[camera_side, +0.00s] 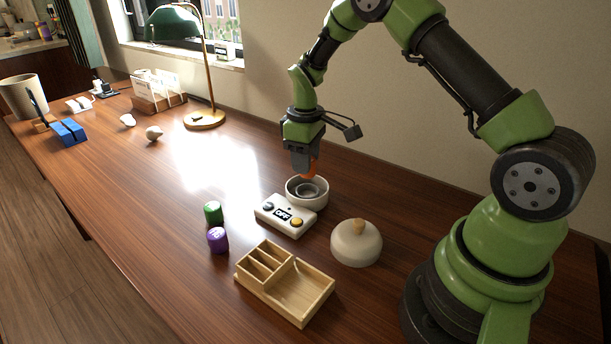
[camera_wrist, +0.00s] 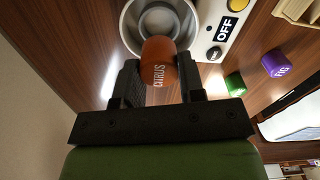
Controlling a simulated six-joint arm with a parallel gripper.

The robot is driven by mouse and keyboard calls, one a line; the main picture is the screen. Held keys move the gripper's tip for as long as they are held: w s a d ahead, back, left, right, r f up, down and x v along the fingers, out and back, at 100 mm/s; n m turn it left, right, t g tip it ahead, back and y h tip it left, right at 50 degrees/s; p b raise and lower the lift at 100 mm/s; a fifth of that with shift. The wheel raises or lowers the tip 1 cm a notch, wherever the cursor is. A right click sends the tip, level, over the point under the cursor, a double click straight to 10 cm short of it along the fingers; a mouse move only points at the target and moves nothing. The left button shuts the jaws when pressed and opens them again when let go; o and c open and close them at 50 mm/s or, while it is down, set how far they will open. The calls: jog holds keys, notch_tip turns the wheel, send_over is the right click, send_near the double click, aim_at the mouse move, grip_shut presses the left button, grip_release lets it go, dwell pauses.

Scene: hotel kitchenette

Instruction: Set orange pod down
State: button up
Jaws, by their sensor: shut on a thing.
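My gripper (camera_side: 303,167) is shut on the orange pod (camera_side: 313,168). In the wrist view the orange pod (camera_wrist: 159,62), lettered "CITRUS", sits between the two black fingers of my gripper (camera_wrist: 160,84). The pod is over the near edge of a white round bowl-like holder (camera_side: 307,196) with a grey ring inside; this holder (camera_wrist: 129,22) also shows in the wrist view. I cannot tell whether the pod touches it. A white panel (camera_side: 286,216) reading "OFF", with a yellow and a dark button, joins the holder.
A green pod (camera_side: 213,212) and a purple pod (camera_side: 218,239) stand left of the panel. A wooden divided tray (camera_side: 301,293) lies in front. A white domed lid (camera_side: 356,243) with a wooden knob stands at right.

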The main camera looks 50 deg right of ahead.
notch_tip(320, 180, up, 4)
jog(key=shift+a+r, duration=0.15)
jog(key=shift+a, duration=0.05)
jog(key=s+a+n, duration=0.3)
jog(key=a+n, duration=0.4)
jog(key=a, duration=0.3)
jog(key=n, duration=1.1)
send_over(297, 293)
notch_tip(297, 293, down, 6)
jog(key=shift+r, duration=0.2)
jog(key=shift+f, duration=2.2)
